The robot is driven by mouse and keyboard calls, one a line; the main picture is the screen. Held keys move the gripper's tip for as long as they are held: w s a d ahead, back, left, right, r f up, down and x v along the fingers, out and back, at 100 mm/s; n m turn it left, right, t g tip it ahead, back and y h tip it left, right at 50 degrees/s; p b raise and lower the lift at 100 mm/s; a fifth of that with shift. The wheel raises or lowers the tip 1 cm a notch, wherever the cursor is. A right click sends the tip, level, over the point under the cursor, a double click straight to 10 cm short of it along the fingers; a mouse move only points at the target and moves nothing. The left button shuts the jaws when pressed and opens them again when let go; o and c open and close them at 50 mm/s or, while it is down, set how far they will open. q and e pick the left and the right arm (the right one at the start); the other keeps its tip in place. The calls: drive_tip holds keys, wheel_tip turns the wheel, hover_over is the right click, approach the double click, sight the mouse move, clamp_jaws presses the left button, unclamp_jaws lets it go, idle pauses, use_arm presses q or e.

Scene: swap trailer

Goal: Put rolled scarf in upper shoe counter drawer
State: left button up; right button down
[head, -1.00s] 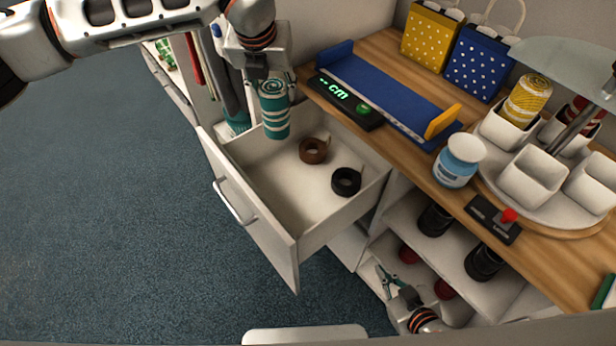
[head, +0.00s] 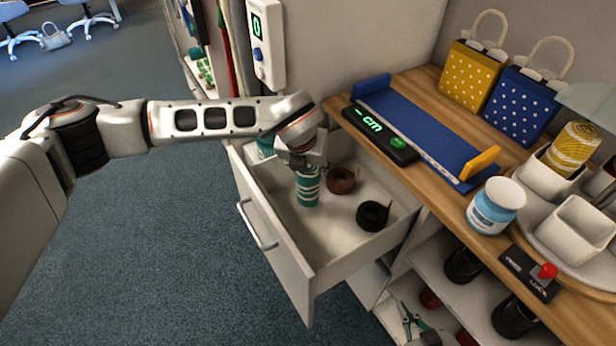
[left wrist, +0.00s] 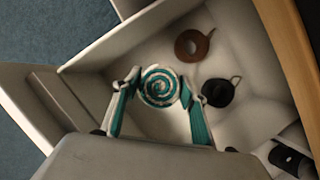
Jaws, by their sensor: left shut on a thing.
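The rolled scarf (head: 308,188) is a teal and white striped roll standing upright inside the open upper drawer (head: 275,243). My left gripper (head: 304,166) is shut on its upper part from above. The left wrist view shows the scarf's spiral end (left wrist: 160,87) between the two teal fingers, over the drawer's white floor. I cannot tell whether its lower end touches the floor.
The wooden counter (head: 440,160) carries a blue measuring device (head: 430,125), gift bags, a blue-white jar (head: 495,206) and a carousel of white cups. A lower shelf (head: 440,235) holds dark and red items. The floor left of the drawer is clear.

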use_arm(q)
drive_tip(key=shift+f, duration=1.75)
use_arm(e)
drive_tip(key=shift+s+f, duration=0.2)
drive_tip(key=shift+f, duration=0.1)
use_arm(q)
drive_tip(key=shift+f, duration=0.15)
drive_tip(key=o, duration=1.5)
drive_tip(key=shift+c, duration=0.2)
use_arm(e)
drive_tip(key=shift+f, duration=0.1)
use_arm(q)
drive_tip(key=p+v, duration=0.1)
drive_tip(key=v, duration=1.1)
use_arm(e)
drive_tip(key=shift+s+a+r, duration=0.3)
drive_tip(key=shift+r, duration=0.25)
drive_tip(key=shift+w+r, duration=0.15)
drive_tip(key=shift+w, duration=0.1)
